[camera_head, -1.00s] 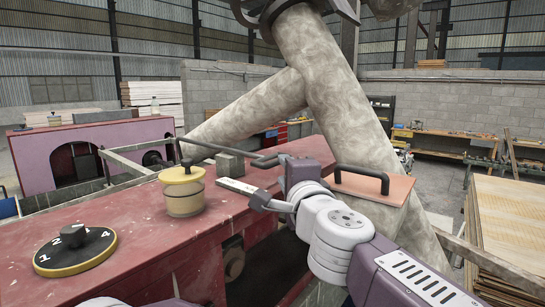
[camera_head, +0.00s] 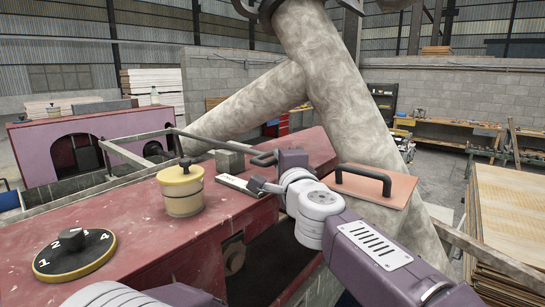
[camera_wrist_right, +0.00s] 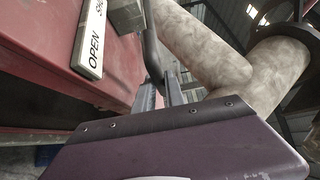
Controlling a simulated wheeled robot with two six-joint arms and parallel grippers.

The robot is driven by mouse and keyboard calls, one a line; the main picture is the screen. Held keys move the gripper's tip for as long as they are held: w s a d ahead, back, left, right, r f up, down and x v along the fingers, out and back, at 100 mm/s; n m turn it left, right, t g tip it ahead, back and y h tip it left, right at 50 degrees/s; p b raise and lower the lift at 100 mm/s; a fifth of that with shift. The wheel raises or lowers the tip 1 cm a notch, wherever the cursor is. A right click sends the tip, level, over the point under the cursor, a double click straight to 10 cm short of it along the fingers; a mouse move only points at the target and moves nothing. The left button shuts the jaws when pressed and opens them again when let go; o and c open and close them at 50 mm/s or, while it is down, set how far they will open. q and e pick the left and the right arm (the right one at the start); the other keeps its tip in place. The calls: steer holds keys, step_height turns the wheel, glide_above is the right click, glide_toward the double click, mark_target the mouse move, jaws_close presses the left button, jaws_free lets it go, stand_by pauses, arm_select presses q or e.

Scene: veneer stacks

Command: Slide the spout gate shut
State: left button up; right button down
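The gate's dark bar handle (camera_head: 262,161) is at the far edge of the red machine top in the head view. The bar (camera_wrist_right: 151,45) also shows in the right wrist view, running down between the fingers. My right gripper (camera_wrist_right: 160,85) appears shut around its lower end. In the head view, my right gripper (camera_head: 272,160) is at the bar's right end. A white label plate (camera_head: 241,187) lies nearby; in the wrist view the label (camera_wrist_right: 92,38) reads OPEN, then SH. A grey block (camera_head: 229,161) stands by its SH end. The gate plate cannot be made out. My left gripper is out of view.
An orange plate with a black handle (camera_head: 372,187) sits near the large mottled pipe (camera_head: 330,85). A yellow-topped canister (camera_head: 181,188) and a numbered dial (camera_head: 74,253) are on the red top. Veneer stacks (camera_head: 510,225) stand at right.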

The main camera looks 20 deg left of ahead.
mark_target(254, 154)
steer(key=shift+w+a+r+p, duration=0.1)
steer(key=shift+a+p, duration=0.3)
steer(key=shift+p, duration=0.05)
steer(key=shift+w+a+p, duration=0.2)
steer(key=shift+a+p, duration=0.05)
steer(key=shift+a, duration=0.3)
steer(key=shift+w+a+p, duration=0.15)
steer(key=shift+a+p, duration=0.05)
steer(key=shift+a, duration=0.35)
steer(key=shift+w+a+p, duration=0.25)
steer(key=shift+a+p, duration=0.3)
steer(key=shift+a, duration=0.05)
steer(key=shift+w+a+p, duration=0.3)
steer(key=shift+a+p, duration=0.35)
steer(key=shift+a, duration=0.15)
steer(key=shift+w+a+p, duration=0.25)
steer(key=shift+a+p, duration=0.4)
steer(key=shift+a, duration=0.15)
steer(key=c, duration=1.6)
jaws_free()
steer(key=shift+c, duration=0.2)
steer(key=shift+o, duration=1.2)
steer(key=shift+a, duration=0.2)
